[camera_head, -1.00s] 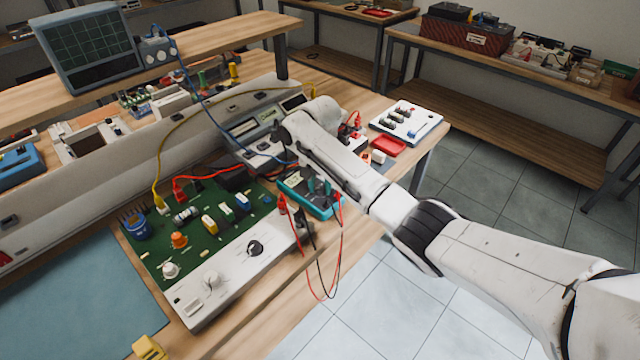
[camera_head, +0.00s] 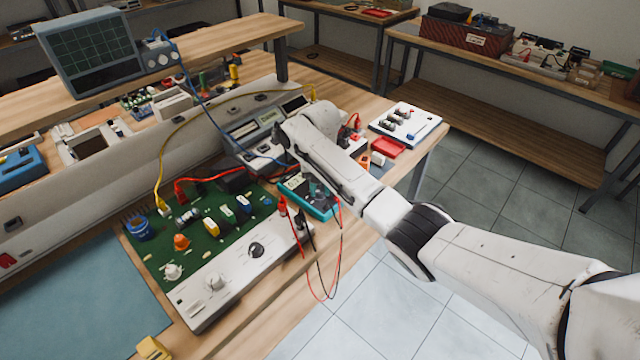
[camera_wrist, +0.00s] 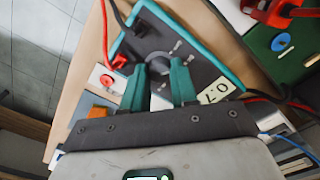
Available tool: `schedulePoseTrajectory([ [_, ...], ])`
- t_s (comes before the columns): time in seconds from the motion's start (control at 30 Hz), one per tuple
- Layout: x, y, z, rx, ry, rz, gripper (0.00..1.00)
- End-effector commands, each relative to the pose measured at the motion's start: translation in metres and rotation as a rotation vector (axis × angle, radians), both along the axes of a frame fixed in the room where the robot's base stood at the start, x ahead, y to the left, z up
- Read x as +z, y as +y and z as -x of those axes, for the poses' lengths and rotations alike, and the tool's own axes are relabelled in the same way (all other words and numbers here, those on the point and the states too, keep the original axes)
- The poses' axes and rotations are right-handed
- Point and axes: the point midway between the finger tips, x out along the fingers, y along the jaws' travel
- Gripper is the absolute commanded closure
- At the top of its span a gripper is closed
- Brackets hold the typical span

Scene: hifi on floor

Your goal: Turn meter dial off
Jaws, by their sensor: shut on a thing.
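The meter (camera_head: 294,184) is a teal-framed box with a dark face, lying on the bench beside the green circuit board. In the wrist view its teal rim (camera_wrist: 215,45), pale display (camera_wrist: 217,91) and round dial (camera_wrist: 158,62) show. My gripper (camera_wrist: 159,82) has teal fingertips, one on each side of the dial, shut on it. The fingers hide part of the dial, so its pointer setting cannot be read.
Red and black leads (camera_head: 322,270) hang from the meter past the bench's front edge. The green board (camera_head: 165,245) with a white control panel (camera_head: 235,275) is at left. A red tray (camera_head: 388,147) and a white board (camera_head: 410,122) lie behind my arm.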

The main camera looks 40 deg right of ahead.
Motion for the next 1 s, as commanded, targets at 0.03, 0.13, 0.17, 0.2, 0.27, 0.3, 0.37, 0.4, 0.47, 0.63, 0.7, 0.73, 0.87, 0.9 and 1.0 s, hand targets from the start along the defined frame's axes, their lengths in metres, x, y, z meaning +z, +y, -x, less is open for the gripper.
schedulePoseTrajectory([
  [0.03,0.0024,0.0006,0.0,0.04,0.001,-0.002,1.0],
  [0.13,0.0019,0.001,-0.0002,0.128,0.0,-0.002,1.0],
  [0.17,0.0019,0.0009,-0.0002,0.154,0.0,-0.002,1.0],
  [0.2,0.0019,0.0009,-0.0002,0.189,0.0,-0.002,1.0],
  [0.27,0.0017,0.0009,-0.0002,0.237,0.0,-0.002,1.0],
  [0.3,0.0015,0.0011,-0.0003,0.27,0.0,-0.002,1.0],
  [0.37,0.0015,0.0009,-0.0003,0.314,0.001,-0.001,1.0],
  [0.4,0.0015,0.0007,-0.0003,0.342,0.0,-0.002,1.0],
  [0.47,0.0015,0.0006,-0.0004,0.382,-0.001,-0.001,1.0],
  [0.63,0.0011,0.0005,-0.0006,0.47,-0.001,-0.001,1.0],
  [0.7,0.001,0.0005,-0.0007,0.497,-0.001,-0.001,1.0],
  [0.73,0.0009,0.0005,-0.0007,0.506,-0.001,-0.001,1.0],
  [0.87,0.0008,0.0005,-0.0008,0.535,-0.001,0.001,1.0],
  [0.9,0.0007,0.0004,-0.0007,0.541,-0.002,0.0,1.0],
  [1.0,0.0007,0.0004,-0.0008,0.549,-0.001,0.001,1.0],
])
